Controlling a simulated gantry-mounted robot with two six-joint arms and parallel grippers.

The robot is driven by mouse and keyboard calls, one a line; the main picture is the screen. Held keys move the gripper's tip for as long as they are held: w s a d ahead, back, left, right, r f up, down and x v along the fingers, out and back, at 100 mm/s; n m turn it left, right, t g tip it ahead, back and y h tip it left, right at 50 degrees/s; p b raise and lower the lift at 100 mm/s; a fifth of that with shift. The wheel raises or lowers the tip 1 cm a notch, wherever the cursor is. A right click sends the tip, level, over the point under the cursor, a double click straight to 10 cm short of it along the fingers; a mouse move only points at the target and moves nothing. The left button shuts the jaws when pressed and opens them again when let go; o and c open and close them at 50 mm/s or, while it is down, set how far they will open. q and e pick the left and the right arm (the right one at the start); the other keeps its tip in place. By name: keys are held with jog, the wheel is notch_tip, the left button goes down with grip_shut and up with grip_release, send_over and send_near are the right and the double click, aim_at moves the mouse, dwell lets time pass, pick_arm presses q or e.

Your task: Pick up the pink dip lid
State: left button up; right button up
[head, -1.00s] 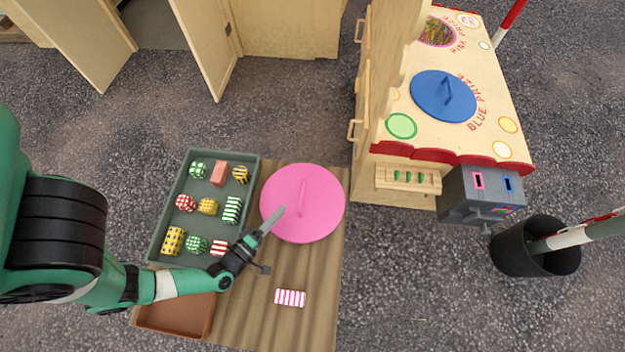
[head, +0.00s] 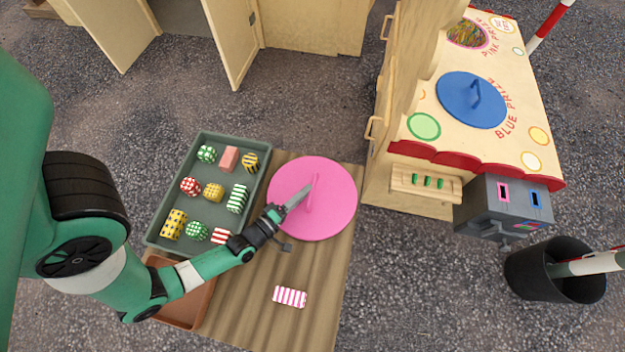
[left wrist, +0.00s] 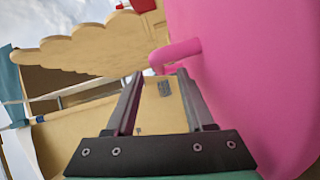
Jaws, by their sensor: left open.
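The pink dip lid (head: 335,215) is a round disc with a bar handle (head: 313,190), lying on the brown ribbed mat (head: 265,305). My left gripper (head: 302,194) is over the lid's left part, with its tips close to the handle. In the left wrist view the open jaws (left wrist: 160,80) point toward the handle (left wrist: 178,52), which shows just beyond the fingertips. The lid's pink face (left wrist: 250,80) fills the right side there. I cannot tell whether the jaws straddle the handle. My right gripper is not seen.
A green-grey tray (head: 161,202) of patterned sweets lies left of the lid, partly under my arm. A pink-striped sweet (head: 290,297) lies on the mat. The stall with a blue lid (head: 472,100) stands right, with a grey box (head: 490,210) and black bucket (head: 530,285).

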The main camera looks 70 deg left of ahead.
aim_at(314, 183)
pick_arm(q)
jog(key=shift+w+a+f+b, duration=0.1)
jog(key=shift+w+a+b, duration=0.1)
jog(key=shift+b, duration=0.1)
jog(key=b+x, duration=0.1)
jog(key=x, duration=0.3)
jog(key=shift+w+b, duration=0.1)
jog(key=shift+b, duration=0.3)
jog(key=shift+w+a, duration=0.2)
jog(key=shift+s+d, duration=0.1)
jog(key=shift+c, duration=0.9)
grip_shut()
jog(key=shift+r, duration=0.25)
